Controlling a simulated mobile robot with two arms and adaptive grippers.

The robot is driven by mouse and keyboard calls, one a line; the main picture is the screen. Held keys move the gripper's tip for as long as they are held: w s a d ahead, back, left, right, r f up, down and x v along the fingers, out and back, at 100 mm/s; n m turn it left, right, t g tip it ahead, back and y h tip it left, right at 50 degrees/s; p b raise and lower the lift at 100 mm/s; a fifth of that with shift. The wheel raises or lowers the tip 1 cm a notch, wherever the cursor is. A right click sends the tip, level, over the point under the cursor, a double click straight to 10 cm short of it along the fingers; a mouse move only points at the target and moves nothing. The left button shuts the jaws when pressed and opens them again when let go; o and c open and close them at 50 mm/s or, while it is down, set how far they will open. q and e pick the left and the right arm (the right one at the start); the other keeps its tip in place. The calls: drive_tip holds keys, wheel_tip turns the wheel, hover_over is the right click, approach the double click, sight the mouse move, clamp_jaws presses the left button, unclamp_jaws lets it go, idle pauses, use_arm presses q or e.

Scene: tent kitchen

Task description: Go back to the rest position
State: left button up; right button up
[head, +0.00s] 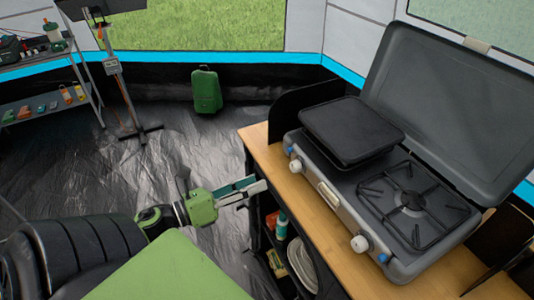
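My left arm comes in from the lower left, and its gripper (258,188) hangs over the floor just left of the wooden counter (263,150). Its two light fingers point right, towards the counter's edge. They look close together, but I cannot make out whether there is a gap between them. I see nothing held in them. My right gripper is not in view.
A camp stove (330,195) with a raised lid (450,100) and a black griddle (350,130) stands on the counter. Below are shelves with plates (302,264). A green canister (206,90) stands at the back wall. The middle floor is clear.

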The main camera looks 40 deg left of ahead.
use_arm(q)
drive_tip(key=shift+s+a, duration=0.2)
drive_tip(key=shift+s, duration=0.45)
